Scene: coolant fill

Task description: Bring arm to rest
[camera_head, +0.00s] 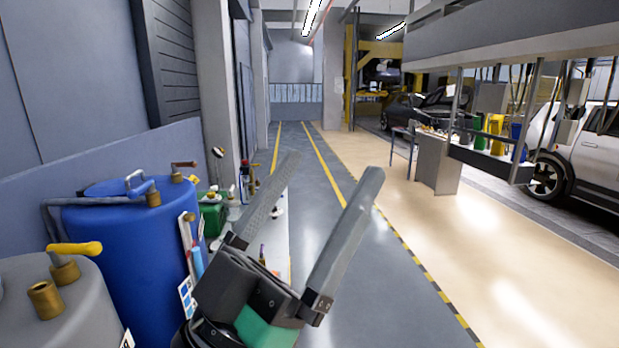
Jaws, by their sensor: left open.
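My left gripper (322,193) is in the lower middle of the head view, coming in from below. Its two long grey fingers are spread wide apart and point up and away, with nothing between them. It is held up in front of the grey floor lane, to the right of the drums. My right gripper does not show.
A blue drum (128,245) and a grey drum with a yellow-handled tap (65,308) stand at the lower left. A green container (212,217) stands behind them by the wall. The grey floor lane (385,290) is clear. A white car (585,155) is at the right.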

